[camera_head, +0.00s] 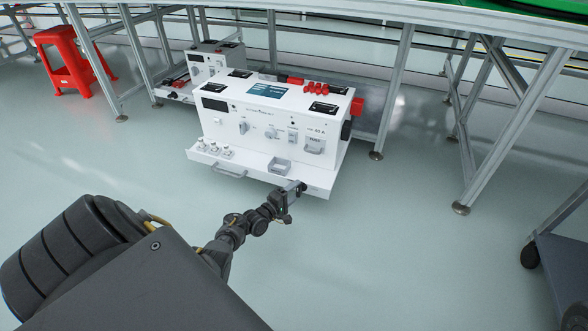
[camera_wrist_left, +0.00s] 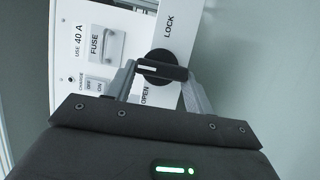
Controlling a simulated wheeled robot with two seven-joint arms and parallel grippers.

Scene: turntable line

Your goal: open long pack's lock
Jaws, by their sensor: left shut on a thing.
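The long pack (camera_head: 275,115) is a white box with controls on its front face and a ledge along its lower front. In the left wrist view, its black lock knob (camera_wrist_left: 162,66) sits on a white strip between the printed words LOCK, above, and OPEN, below. The knob's bar lies nearly level across the picture, with a white mark on its left part. My left gripper (camera_head: 291,188) is at the right part of the ledge. Its fingers are shut on the knob's bar, one at each end. My right gripper is out of view.
A FUSE cover (camera_wrist_left: 103,43) and small switches are on the panel beside the knob. Metal frame legs (camera_head: 396,90) stand behind the pack. A red stool (camera_head: 70,55) is at the far left, and a dark cart (camera_head: 562,260) is at the right. The floor in front is clear.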

